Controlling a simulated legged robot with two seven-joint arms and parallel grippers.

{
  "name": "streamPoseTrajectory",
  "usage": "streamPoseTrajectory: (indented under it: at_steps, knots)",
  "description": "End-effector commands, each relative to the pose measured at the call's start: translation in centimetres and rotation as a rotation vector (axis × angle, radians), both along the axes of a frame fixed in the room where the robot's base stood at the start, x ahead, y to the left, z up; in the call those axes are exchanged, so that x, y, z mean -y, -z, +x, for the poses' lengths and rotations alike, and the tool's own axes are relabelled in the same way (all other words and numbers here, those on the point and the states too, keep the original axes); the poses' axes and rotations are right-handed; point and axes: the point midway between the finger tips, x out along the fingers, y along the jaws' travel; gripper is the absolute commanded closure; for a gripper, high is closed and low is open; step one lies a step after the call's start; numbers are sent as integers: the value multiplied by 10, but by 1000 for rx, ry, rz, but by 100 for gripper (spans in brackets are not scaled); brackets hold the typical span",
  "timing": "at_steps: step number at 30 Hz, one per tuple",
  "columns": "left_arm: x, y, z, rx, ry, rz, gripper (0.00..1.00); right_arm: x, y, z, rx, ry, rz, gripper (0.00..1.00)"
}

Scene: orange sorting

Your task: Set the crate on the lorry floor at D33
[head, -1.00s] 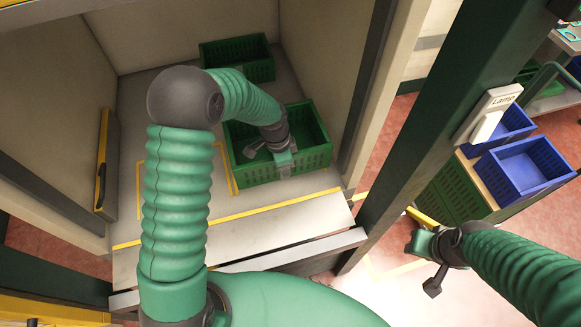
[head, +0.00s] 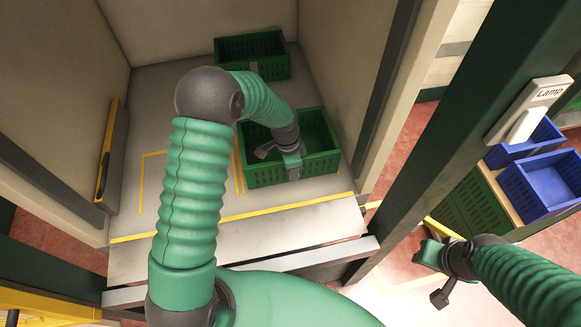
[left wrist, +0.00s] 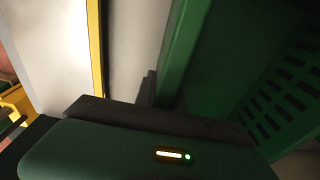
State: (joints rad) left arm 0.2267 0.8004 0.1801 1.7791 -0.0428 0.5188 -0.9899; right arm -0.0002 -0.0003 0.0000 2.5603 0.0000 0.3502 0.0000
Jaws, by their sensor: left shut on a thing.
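A green slatted crate (head: 320,166) is inside the lorry at the right of its floor, near the front edge. It looks upright and empty. My left gripper (head: 291,165) is shut on the crate's near wall, reaching in from above. In the left wrist view the crate's green wall (left wrist: 182,50) runs up from the jaws. I cannot tell whether the crate's base touches the lorry floor (head: 190,205). No D33 label is readable. My right gripper (head: 433,262) hangs outside the lorry at the right, empty; its jaw opening is unclear.
Another green crate (head: 233,52) stands behind, against the back wall. A yellow-outlined patch (head: 142,180) lies left of the held crate. The lorry's right wall (head: 340,60) is close beside it. A dark post (head: 440,130) with a lamp switch (head: 528,110) and blue crates (head: 542,180) are at the right.

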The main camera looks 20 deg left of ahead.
Motion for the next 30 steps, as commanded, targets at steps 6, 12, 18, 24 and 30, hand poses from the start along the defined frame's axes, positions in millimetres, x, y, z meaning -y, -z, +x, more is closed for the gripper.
streamPoseTrajectory:
  at_steps: [6,12,18,24,30]
  knots:
    - [-7,1,0,3,-1,-9,76,0,0,0,0,1,0,64]
    - [-9,2,0,2,-2,-11,60,0,0,0,0,0,0,64]
    - [-4,1,-1,-1,-1,-6,60,0,0,0,0,0,0,64]
    - [-8,-24,-1,3,-3,-5,60,0,-4,0,0,0,0,64]
    - [-21,-80,-6,7,-4,-11,60,0,-12,0,0,0,0,64]
